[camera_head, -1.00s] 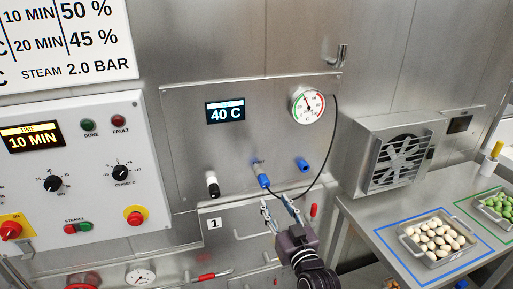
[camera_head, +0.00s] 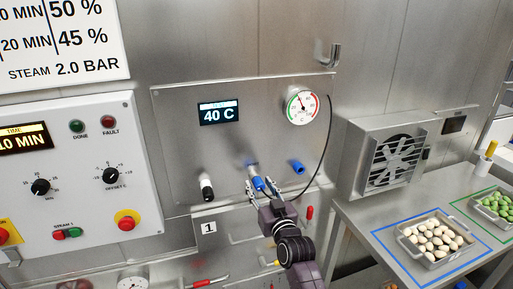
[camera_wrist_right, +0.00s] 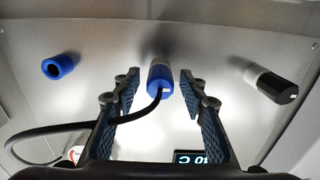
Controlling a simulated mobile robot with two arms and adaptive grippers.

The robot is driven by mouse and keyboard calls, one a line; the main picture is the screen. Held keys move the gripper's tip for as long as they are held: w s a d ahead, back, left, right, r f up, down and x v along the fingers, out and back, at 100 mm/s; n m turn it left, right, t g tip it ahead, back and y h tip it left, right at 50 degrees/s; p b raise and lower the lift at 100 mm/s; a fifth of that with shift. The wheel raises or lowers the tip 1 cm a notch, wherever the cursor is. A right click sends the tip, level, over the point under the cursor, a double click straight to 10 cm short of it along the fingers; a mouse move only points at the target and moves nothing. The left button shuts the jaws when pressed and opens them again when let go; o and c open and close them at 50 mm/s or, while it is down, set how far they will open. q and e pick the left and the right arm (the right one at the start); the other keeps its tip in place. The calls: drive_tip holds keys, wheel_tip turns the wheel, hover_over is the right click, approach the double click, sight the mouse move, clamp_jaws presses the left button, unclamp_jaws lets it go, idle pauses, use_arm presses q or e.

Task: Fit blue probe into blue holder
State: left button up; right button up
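The blue probe (camera_head: 258,184) has a black cable and sits in a grey metal socket (camera_head: 252,169) on the steel panel. In the right wrist view the probe (camera_wrist_right: 160,79) is near the middle. The blue holder (camera_head: 298,167) is an empty-looking open blue tube, right of the probe. It also shows at the left of the right wrist view (camera_wrist_right: 61,66). My right gripper (camera_head: 262,188) is open at the probe. In the right wrist view its fingers (camera_wrist_right: 159,90) stand on either side of the probe with gaps. My left gripper is not in view.
A black-and-white plug (camera_head: 206,188) projects from the panel left of the probe. The probe's cable (camera_head: 325,150) hangs in a loop to the right. A hook (camera_head: 328,56) is above, and a gauge (camera_head: 302,106) is on the panel. A table with food trays (camera_head: 432,240) is at right.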

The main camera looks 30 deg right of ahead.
drive_tip(key=shift+p, duration=0.3)
idle(0.4)
drive_tip(key=shift+c, duration=0.3)
clamp_jaws()
